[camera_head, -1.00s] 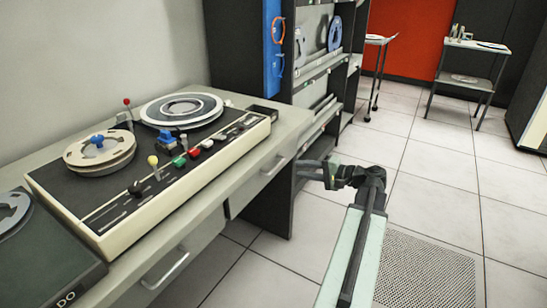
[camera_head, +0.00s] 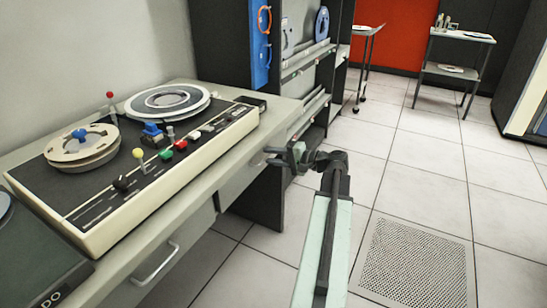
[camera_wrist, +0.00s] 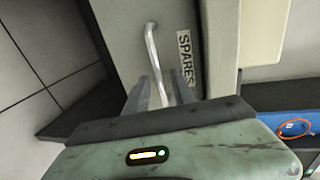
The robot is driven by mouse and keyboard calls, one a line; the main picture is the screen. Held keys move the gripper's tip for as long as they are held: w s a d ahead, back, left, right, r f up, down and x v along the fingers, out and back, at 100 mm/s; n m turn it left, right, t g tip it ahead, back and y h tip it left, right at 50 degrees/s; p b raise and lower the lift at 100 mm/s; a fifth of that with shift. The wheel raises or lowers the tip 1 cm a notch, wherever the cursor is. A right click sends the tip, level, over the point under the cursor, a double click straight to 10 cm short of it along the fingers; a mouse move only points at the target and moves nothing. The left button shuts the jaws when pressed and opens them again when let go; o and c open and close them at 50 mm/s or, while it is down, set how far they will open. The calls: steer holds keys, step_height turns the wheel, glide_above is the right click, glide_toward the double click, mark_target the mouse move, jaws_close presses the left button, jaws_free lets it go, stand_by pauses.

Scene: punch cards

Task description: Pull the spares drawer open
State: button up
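The spares drawer (camera_wrist: 129,30) shows its "SPARES" label (camera_wrist: 187,60) in the wrist view. Its pale metal bar handle (camera_wrist: 153,48) runs down between the two fingers of my gripper (camera_wrist: 160,88). The fingers are apart, one on each side of the handle, with visible gaps. In the head view my gripper (camera_head: 272,156) is at the front of the right-hand drawer (camera_head: 238,178) under the desk top. That drawer front looks flush with the desk. Its handle is mostly hidden by the gripper there.
A tape deck console (camera_head: 150,165) with reels and knobs stands on the desk. A second drawer handle (camera_head: 156,263) is nearer at lower left. Tiled floor to the right is clear, with a perforated tile (camera_head: 415,262).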

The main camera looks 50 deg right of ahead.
jaws_close()
stand_by(1.3)
